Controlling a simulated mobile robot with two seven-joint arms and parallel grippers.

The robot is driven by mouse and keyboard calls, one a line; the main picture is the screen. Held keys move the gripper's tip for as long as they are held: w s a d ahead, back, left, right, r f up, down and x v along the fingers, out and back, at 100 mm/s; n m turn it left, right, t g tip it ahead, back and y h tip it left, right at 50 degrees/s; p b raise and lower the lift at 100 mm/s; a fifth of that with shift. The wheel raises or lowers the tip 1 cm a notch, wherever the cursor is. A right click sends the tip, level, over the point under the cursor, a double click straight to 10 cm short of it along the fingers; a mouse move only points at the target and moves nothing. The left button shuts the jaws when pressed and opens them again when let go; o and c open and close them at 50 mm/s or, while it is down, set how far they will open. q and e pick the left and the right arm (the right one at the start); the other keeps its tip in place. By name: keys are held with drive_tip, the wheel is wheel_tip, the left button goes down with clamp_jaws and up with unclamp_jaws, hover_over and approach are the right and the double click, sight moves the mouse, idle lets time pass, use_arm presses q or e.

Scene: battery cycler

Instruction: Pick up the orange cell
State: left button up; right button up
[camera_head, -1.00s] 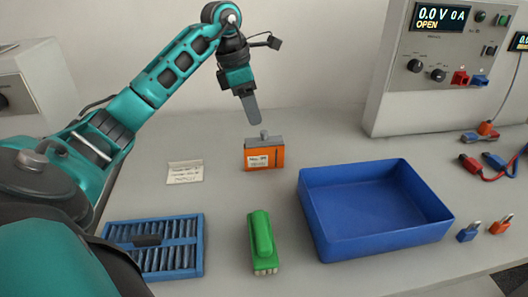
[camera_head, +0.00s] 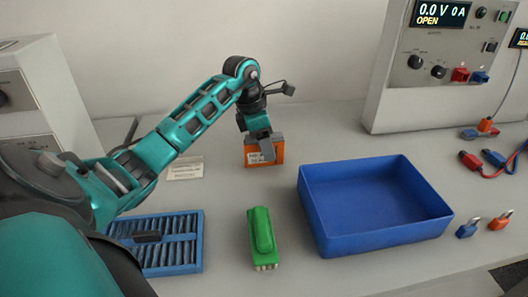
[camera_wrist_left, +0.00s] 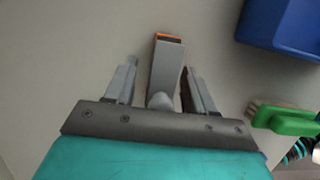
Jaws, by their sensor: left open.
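The orange cell (camera_head: 252,158), a box with a grey top and a pale label, stands on the bench left of the blue tray. My left gripper (camera_head: 267,150) is lowered over it and hides part of its front in the head view. In the left wrist view the cell (camera_wrist_left: 167,75) shows from above, its grey top and an orange edge between the two fingers. The left gripper (camera_wrist_left: 157,85) is open, one finger on each side with a gap to the cell. My right gripper does not show.
The blue tray (camera_head: 322,225) stands right of the cell. A green brush-like object (camera_head: 262,235) and a blue slotted rack (camera_head: 195,262) lie nearer. A paper note (camera_head: 186,172) lies left. Padlocks (camera_head: 468,228), cables and a cycler unit (camera_head: 400,95) are at the right.

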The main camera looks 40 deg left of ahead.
use_arm(q)
clamp_jaws()
idle(0.4)
drive_tip(key=shift+r, duration=0.1)
wheel_tip(320, 180, up, 20)
drive_tip(key=p, duration=0.2)
idle(0.6)
idle(0.4)
